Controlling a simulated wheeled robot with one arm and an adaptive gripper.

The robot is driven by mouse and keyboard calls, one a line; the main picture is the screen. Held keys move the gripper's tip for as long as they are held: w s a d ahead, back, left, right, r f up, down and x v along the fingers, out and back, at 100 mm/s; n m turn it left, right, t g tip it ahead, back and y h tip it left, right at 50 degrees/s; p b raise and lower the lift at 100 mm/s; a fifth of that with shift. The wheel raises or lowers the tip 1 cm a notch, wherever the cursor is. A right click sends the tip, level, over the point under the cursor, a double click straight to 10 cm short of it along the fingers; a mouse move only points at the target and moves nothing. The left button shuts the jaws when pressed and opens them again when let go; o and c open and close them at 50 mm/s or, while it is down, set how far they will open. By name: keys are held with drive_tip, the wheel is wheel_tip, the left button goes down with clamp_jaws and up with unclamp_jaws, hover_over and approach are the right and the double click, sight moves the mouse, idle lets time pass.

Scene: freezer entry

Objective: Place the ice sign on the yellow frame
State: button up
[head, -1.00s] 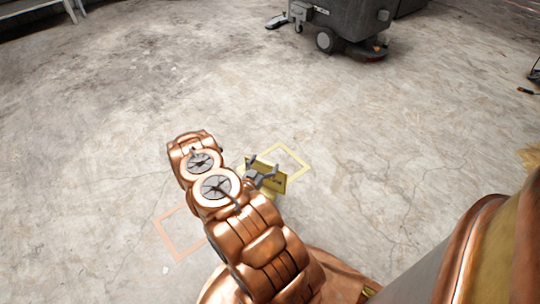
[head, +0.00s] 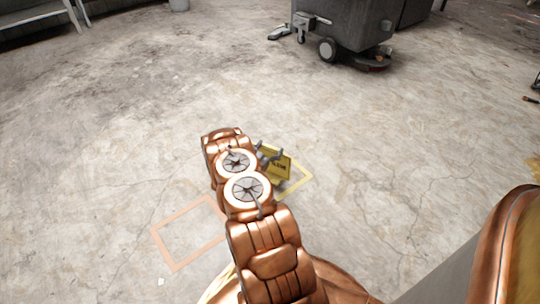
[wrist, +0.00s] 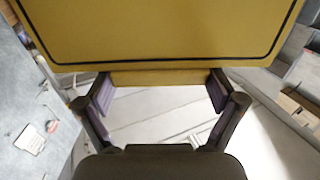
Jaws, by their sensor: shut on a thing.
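The ice sign (head: 279,166) is a yellow panel with dark print, in the middle of the head view. My gripper (head: 270,157) is shut on it, partly hidden behind my arm. In the wrist view my gripper (wrist: 160,84) has its two fingers at either side of a narrow yellow edge. The sign's black-bordered face (wrist: 160,30) fills the top there. The yellow frame (head: 307,174) is a square outline on the floor. The sign overlaps its left and upper part in the head view; I cannot tell whether the sign touches the floor.
A pale orange outline (head: 193,265) lies on the floor left of my arm. A dark grey floor-cleaning machine (head: 345,30) stands at the back. A bench (head: 40,22) is at the top left. The concrete floor between is mostly clear.

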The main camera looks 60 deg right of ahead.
sight(270, 153)
wheel_tip(270, 153, down, 3)
drive_tip(key=shift+f+b, duration=0.1)
drive_tip(key=shift+b, duration=0.7)
drive_tip(key=o, duration=1.5)
drive_tip(key=shift+c, duration=0.2)
